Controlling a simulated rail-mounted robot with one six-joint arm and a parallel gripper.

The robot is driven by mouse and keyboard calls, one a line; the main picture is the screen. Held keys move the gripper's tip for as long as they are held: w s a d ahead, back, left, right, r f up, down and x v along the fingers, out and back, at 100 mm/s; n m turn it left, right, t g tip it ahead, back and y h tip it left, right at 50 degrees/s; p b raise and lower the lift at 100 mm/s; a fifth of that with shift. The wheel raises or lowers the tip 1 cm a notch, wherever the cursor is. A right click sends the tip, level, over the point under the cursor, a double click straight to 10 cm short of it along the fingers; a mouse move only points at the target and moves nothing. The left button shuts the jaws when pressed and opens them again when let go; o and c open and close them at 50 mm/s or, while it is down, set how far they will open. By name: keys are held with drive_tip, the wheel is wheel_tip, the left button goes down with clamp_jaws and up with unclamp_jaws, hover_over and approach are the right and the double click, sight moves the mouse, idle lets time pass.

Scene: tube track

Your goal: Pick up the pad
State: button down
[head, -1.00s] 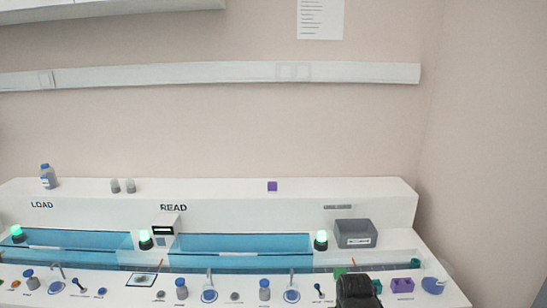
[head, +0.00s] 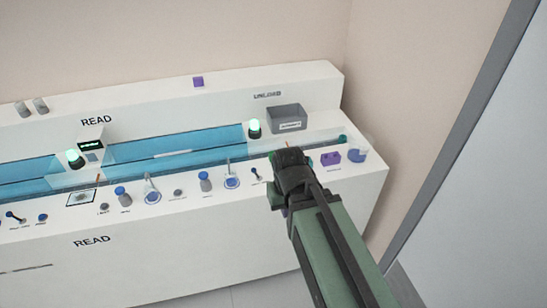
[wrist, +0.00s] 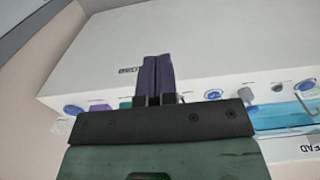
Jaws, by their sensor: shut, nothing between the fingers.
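No thing is labelled clearly enough to name it surely as the pad. A flat, dark-edged square plate (head: 82,198) with a small mark lies on the counter at the left of the head view. A green piece (head: 273,161) shows partly behind my gripper (head: 289,158), near the right end of the counter. In the wrist view my gripper (wrist: 158,78) has its two dark purple fingers together, with nothing between them. They reach over the white counter front. The gripper covers part of the counter behind it in the head view.
A purple holder (head: 330,158) and a blue-and-white round container (head: 357,156) stand right of my gripper. A grey bin (head: 287,118) stands behind. Bottles, taps and knobs line the counter (head: 230,205) to the left. A blue channel (head: 175,148) runs behind them.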

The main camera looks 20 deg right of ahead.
drive_tip(key=shift+c, duration=1.6)
unclamp_jaws()
drive_tip(key=w+d+f+t+b, duration=0.2)
drive_tip(key=w+d, duration=0.1)
drive_tip(key=w, duration=1.3)
drive_tip(key=w+d+f+t+b, duration=0.1)
drive_tip(key=w+d+t+b, duration=0.2)
drive_tip(key=w, duration=1.3)
drive_tip(key=shift+g, duration=0.3)
drive_tip(key=b+x, duration=0.9)
drive_tip(key=x, duration=0.2)
drive_tip(key=shift+d, duration=0.15)
drive_tip(key=shift+s+r, duration=0.1)
drive_tip(key=shift+r, duration=0.2)
drive_tip(key=c, duration=1.1)
